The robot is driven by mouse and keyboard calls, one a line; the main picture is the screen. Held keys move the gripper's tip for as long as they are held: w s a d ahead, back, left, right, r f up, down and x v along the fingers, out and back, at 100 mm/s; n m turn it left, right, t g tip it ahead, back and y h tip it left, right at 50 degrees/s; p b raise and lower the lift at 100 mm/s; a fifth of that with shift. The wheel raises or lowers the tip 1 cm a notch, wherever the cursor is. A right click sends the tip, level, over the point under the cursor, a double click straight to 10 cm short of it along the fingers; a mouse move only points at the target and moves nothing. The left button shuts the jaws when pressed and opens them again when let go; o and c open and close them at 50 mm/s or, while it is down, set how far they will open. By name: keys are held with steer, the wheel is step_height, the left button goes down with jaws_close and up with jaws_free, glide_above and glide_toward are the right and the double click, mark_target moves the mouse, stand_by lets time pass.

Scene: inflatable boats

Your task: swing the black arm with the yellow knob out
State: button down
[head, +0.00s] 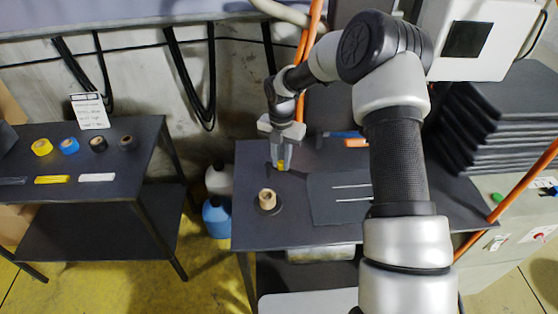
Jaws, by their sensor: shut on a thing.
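My gripper (281,162) points down over the left back part of the dark table (300,232). Its jaws are shut on the yellow knob (281,164), of which a small yellow patch shows between the fingers. The black arm under the knob is dark against the dark table top, and the fingers hide part of it. I cannot make out its full length or its angle.
A tan spool-like piece (267,199) stands on the table in front of my gripper. A dark panel (325,205) with two light rods lies to the right. Black sheets (490,120) are stacked at the right. A side table (85,190) holds tape rolls. Bottles (217,216) stand between the tables.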

steer(key=shift+w+d+r+n+p, duration=0.1)
steer(key=shift+w+n, duration=0.15)
steer(key=shift+n, duration=0.35)
steer(key=shift+w+d+f+n+p, duration=0.1)
steer(key=shift+w+n+p, duration=0.1)
steer(key=shift+n, duration=0.4)
steer(key=shift+w+d+r+n+p, duration=0.1)
steer(key=shift+w+n, duration=0.15)
steer(key=shift+n, duration=0.35)
steer(key=c, duration=1.6)
jaws_free()
steer(key=shift+o, duration=0.2)
step_height(320, 180, up, 17)
steer(key=shift+r, duration=0.15)
